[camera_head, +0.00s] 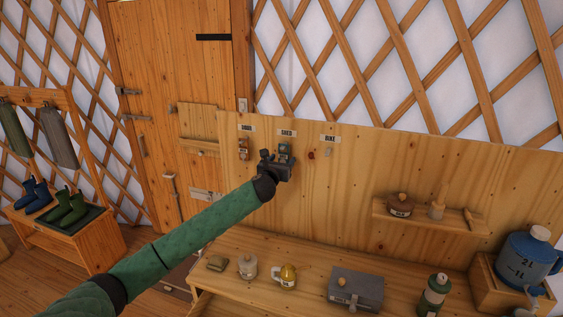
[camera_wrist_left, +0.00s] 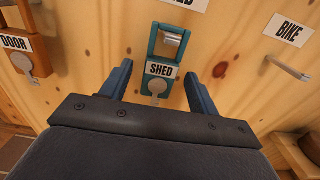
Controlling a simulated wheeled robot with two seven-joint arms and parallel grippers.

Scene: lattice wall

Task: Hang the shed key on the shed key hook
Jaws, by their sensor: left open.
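The shed key (camera_wrist_left: 160,67) has a teal tag frame with a SHED label and a round grey key part below. It hangs upright on the shed key hook (camera_wrist_left: 173,39), a metal peg that passes through the tag's upper opening. In the head view the key's teal tag (camera_head: 285,148) shows under the SHED sign (camera_head: 287,133), partly hidden by my gripper. My left gripper (camera_head: 275,158) is open in front of the board. In the wrist view its two blue fingers (camera_wrist_left: 158,76) stand on either side of the tag's lower part, with gaps visible. My right gripper is out of view.
An orange door key (camera_head: 243,149) hangs left on the wooden board (camera_head: 350,190). The bike hook (camera_head: 327,153) at right is bare.

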